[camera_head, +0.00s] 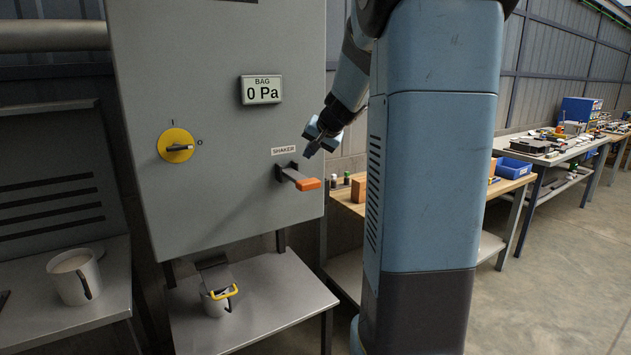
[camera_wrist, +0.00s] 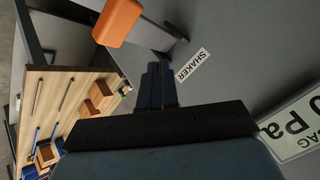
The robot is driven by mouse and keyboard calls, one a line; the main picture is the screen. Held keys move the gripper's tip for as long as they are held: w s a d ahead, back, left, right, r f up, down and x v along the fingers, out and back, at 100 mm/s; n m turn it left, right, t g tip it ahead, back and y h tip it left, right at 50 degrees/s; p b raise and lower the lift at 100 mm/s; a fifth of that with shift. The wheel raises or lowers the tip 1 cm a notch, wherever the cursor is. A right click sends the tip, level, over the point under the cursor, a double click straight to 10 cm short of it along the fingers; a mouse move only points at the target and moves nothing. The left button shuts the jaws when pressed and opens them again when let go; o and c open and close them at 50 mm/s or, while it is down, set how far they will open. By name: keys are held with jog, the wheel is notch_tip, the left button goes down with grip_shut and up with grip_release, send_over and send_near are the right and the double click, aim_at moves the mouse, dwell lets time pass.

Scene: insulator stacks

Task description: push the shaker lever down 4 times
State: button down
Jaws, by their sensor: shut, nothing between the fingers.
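The shaker lever (camera_head: 299,178) sticks out of the grey cabinet under the SHAKER label (camera_head: 284,150). My gripper (camera_head: 309,153) is shut and empty, just above the lever, with a small gap visible. In the wrist view, the shut fingers (camera_wrist: 159,68) point toward the lever's dark bar, and the orange end (camera_wrist: 118,22) shows at the upper left. The bag display (camera_head: 262,89) reads 0 Pa. A yellow rotary switch (camera_head: 176,146) sits at the cabinet's left.
The grey cabinet (camera_head: 215,40) stands behind the lever. A white mug-like container (camera_head: 75,276) stands at left. Workbenches (camera_head: 535,155) with tools are at right.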

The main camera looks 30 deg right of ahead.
jog(key=s+a+r+n+g+y, duration=0.15)
jog(key=s+a+n, duration=0.25)
jog(key=s+a, duration=1.1)
jog(key=s+a+f+n+g+h, duration=0.1)
jog(key=s+a+f, duration=0.1)
jog(key=s, duration=0.7)
jog(key=s+a+f+n+g+h, duration=0.1)
jog(key=s+f+n, duration=0.1)
jog(key=s, duration=0.7)
jog(key=shift+a+h, duration=0.35)
jog(key=shift+a, duration=0.05)
jog(key=shift+s, duration=0.15)
